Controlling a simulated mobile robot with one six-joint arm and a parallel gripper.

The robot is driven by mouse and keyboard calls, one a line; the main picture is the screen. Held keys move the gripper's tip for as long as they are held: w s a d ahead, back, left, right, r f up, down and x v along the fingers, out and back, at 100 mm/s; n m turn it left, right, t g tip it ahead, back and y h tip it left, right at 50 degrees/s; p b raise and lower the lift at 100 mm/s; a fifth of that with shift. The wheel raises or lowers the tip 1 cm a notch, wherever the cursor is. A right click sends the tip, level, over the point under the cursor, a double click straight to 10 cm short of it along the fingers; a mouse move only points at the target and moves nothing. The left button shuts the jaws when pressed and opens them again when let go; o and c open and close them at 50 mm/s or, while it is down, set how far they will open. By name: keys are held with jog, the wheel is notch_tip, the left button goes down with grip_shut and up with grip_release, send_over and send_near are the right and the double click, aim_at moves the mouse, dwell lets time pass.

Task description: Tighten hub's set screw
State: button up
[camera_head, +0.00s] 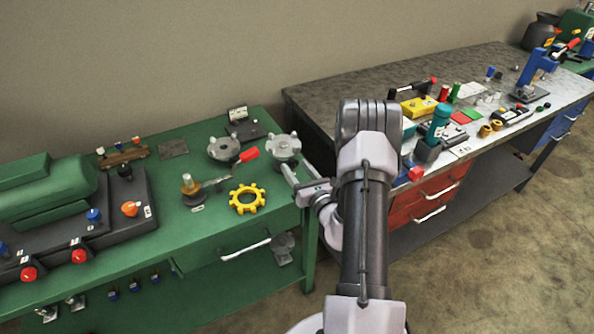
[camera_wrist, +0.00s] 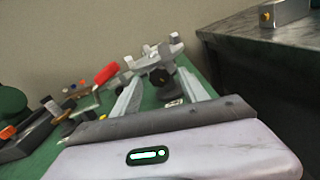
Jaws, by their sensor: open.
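Two grey lobed metal parts stand near the right end of the green bench: a left one (camera_head: 222,149) and a right one (camera_head: 283,146). Either may be the hub; I cannot tell which, and no set screw can be made out. A red-handled tool (camera_head: 249,155) lies between them; its red handle also shows in the wrist view (camera_wrist: 106,74). My gripper (camera_head: 288,170) is at the bench's right edge, just in front of the right lobed part. In the wrist view my gripper (camera_wrist: 158,80) is open and empty, with grey lobed metal and a black round piece beyond its fingertips.
A yellow gear ring (camera_head: 247,198) and a small stand with an amber knob (camera_head: 190,185) lie on the bench. A large green machine (camera_head: 45,195) fills its left side. A second, cluttered workbench (camera_head: 310,95) stands to the right.

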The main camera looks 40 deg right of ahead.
grip_shut()
